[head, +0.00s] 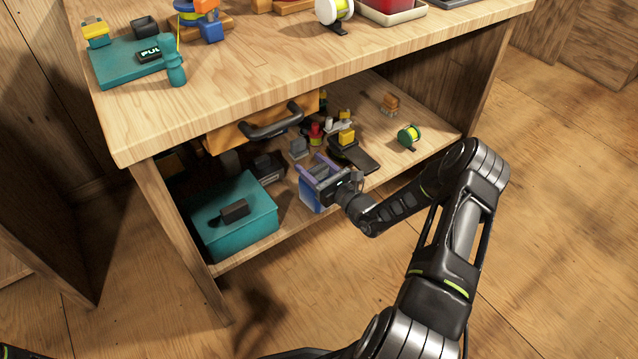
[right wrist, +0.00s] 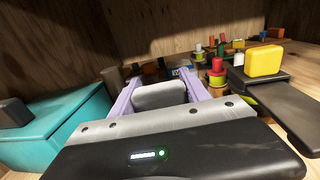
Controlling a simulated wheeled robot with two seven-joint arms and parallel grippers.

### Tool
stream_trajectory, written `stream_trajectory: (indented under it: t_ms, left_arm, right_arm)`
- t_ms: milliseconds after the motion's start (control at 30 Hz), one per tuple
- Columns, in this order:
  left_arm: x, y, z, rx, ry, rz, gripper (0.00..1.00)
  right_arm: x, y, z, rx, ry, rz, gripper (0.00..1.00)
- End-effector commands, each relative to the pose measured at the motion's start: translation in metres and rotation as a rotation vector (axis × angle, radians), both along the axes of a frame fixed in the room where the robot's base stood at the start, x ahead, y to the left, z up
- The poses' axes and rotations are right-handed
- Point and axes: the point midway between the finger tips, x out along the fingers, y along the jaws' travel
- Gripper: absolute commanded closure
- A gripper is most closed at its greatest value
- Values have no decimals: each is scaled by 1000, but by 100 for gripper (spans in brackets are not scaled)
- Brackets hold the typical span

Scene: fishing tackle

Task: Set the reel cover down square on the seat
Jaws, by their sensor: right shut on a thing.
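My right gripper (head: 315,168) reaches into the lower shelf of the bench. Its two purple fingers are closed on a grey block-like piece, which shows between them in the right wrist view (right wrist: 160,95); this may be the reel cover. Much of the piece is hidden by the gripper body. A blue box-like thing (head: 311,196) shows just below the gripper; whether they touch is unclear. I cannot tell which thing is the seat. A black piece (head: 345,153) with a flat plate and a yellow block (head: 346,137) stands just right of the gripper. My left gripper is out of view.
A teal box (head: 235,228) stands left on the shelf. Small bottles (right wrist: 216,72), a green reel (head: 408,136) and an orange brush-like item (head: 390,103) stand to the right. The tabletop (head: 290,65) overhangs the shelf.

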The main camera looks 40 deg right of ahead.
Motion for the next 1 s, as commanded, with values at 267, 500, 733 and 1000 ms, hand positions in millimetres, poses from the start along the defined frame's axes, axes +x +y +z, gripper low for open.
stream_trajectory:
  t_ms: [267,500,733,1000]
  left_arm:
    - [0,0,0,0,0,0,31]
    - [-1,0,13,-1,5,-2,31]
    - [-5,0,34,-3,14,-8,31]
    - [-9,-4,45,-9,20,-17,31]
  right_arm:
    - [0,0,1,0,-1,0,86]
    - [0,0,24,-2,-2,1,86]
    - [0,0,70,-2,-2,1,86]
    - [0,0,100,-1,0,0,86]
